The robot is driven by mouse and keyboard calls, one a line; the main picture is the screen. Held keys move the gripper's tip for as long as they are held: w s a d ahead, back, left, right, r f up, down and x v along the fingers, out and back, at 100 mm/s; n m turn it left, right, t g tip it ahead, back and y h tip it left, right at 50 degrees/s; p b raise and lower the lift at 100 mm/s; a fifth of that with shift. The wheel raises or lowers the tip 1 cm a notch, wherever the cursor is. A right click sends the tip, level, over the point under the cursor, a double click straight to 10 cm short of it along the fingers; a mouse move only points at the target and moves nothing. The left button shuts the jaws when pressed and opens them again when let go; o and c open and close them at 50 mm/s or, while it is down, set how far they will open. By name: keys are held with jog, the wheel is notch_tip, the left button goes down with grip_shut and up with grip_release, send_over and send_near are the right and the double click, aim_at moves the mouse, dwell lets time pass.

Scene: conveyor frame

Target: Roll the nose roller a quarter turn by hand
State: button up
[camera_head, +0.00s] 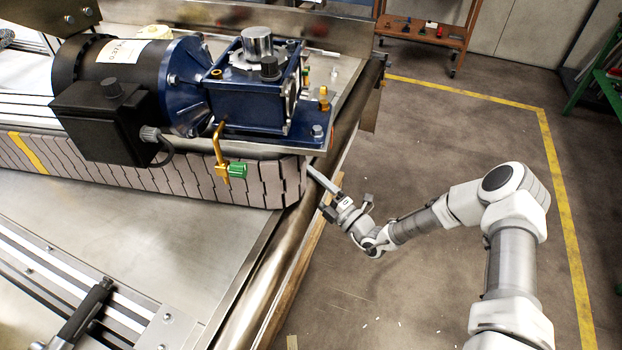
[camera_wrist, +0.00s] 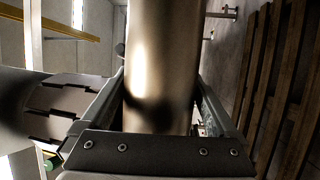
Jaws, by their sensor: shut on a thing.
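The nose roller (camera_head: 323,182) shows in the head view as a short grey metal cylinder at the right end of the slatted conveyor belt (camera_head: 262,190). In the wrist view the roller (camera_wrist: 160,55) is a smooth, shiny cylinder running up the middle of the picture. My gripper (camera_head: 347,204) is at the roller's outer end, reaching in from the right. In the wrist view its two fingers (camera_wrist: 160,90) stand on either side of the roller, shut on it. The contact faces are hidden behind the fingers.
A blue and black gearmotor (camera_head: 190,90) sits above the belt, with a brass fitting and green cap (camera_head: 237,171) hanging down. A steel-edged table (camera_head: 130,240) lies at left. The floor (camera_head: 450,130) at right is open, with yellow lines. An orange cart (camera_head: 425,38) stands at the back.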

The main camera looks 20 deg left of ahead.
jog(key=o, duration=1)
jog(key=shift+d, duration=0.1)
jog(key=p+v, duration=0.2)
jog(key=v, duration=1.5)
jog(key=shift+s+d+f, duration=0.1)
jog(key=shift+s+f, duration=0.05)
